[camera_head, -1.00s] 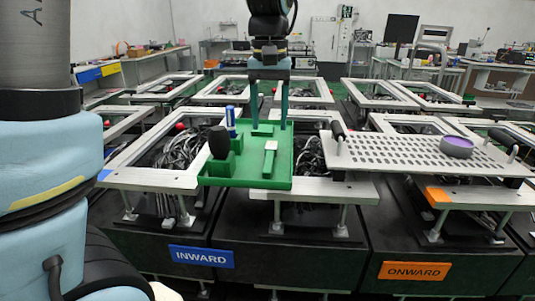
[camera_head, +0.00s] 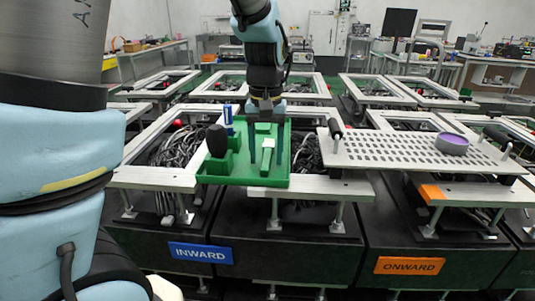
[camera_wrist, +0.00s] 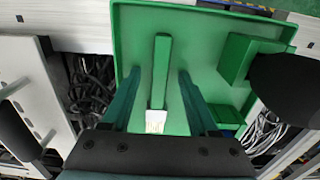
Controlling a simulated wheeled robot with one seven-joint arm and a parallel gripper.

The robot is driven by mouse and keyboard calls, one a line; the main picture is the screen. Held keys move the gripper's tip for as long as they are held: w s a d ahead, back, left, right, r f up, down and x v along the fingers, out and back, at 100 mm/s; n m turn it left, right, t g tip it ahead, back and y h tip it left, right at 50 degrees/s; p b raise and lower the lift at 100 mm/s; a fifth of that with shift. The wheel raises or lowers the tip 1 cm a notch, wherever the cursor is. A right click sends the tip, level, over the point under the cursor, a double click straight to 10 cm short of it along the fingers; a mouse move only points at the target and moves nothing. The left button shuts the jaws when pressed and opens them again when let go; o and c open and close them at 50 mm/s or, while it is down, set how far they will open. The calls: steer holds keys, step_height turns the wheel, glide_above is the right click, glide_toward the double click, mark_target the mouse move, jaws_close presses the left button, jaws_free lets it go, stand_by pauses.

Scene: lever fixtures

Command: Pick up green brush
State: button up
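The green brush (camera_head: 266,164), a slim green bar with a white end, lies in a green tray (camera_head: 240,181). In the wrist view the brush (camera_wrist: 161,62) points away from me, its white end nearest my gripper. My gripper (camera_head: 266,156) is open, pointing down over the tray. In the wrist view its two dark teal fingers (camera_wrist: 159,74) stand on either side of the brush, with visible gaps; neither appears to touch it. How far the fingertips are above the tray floor is hard to tell.
A black rounded object (camera_head: 217,140) and a blue-and-white marker-like item (camera_head: 228,117) stand in green holders at the tray's left. A perforated white plate (camera_head: 390,153) with a purple round dish (camera_head: 452,144) lies to the right. Cables fill the frame openings below.

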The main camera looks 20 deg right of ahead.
jaws_close()
stand_by(0.6)
